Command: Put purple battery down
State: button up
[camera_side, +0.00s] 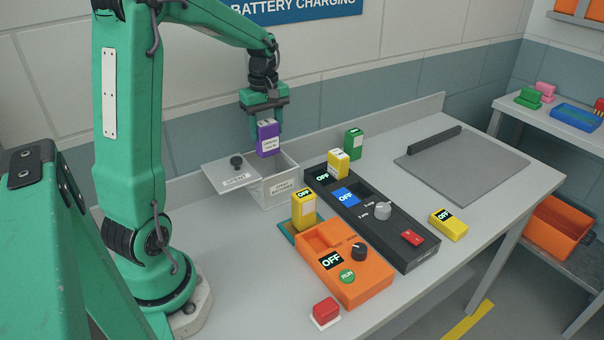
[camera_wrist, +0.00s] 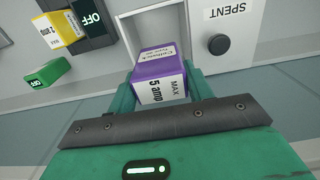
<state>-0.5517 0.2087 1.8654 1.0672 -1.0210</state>
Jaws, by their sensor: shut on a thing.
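The purple battery (camera_side: 268,137) has a white label and is held upright in my gripper (camera_side: 266,118), above the light grey spent-battery box (camera_side: 276,191). The battery also shows in the wrist view (camera_wrist: 160,77), between the green fingers, with a label reading "5 amp MAX". My gripper in the wrist view (camera_wrist: 165,88) is shut on it. The box's lid (camera_side: 231,176), marked SPENT with a dark knob, sits off to the left, leaving the box open. The side view does not clearly show whether the battery's lower end is inside the box opening.
A black charger (camera_side: 372,226) holds a yellow battery (camera_side: 338,163). An orange tester (camera_side: 345,263) stands in front, beside another yellow battery (camera_side: 303,210). A green battery (camera_side: 354,142) stands behind the charger. A third yellow battery (camera_side: 448,225) lies at right.

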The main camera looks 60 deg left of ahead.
jog(key=shift+f, duration=5.9)
jog(key=shift+f, duration=0.1)
jog(key=o, duration=1.1)
jog(key=shift+c, duration=0.2)
notch_tip(320, 180, up, 12)
jog(key=shift+r, duration=0.15)
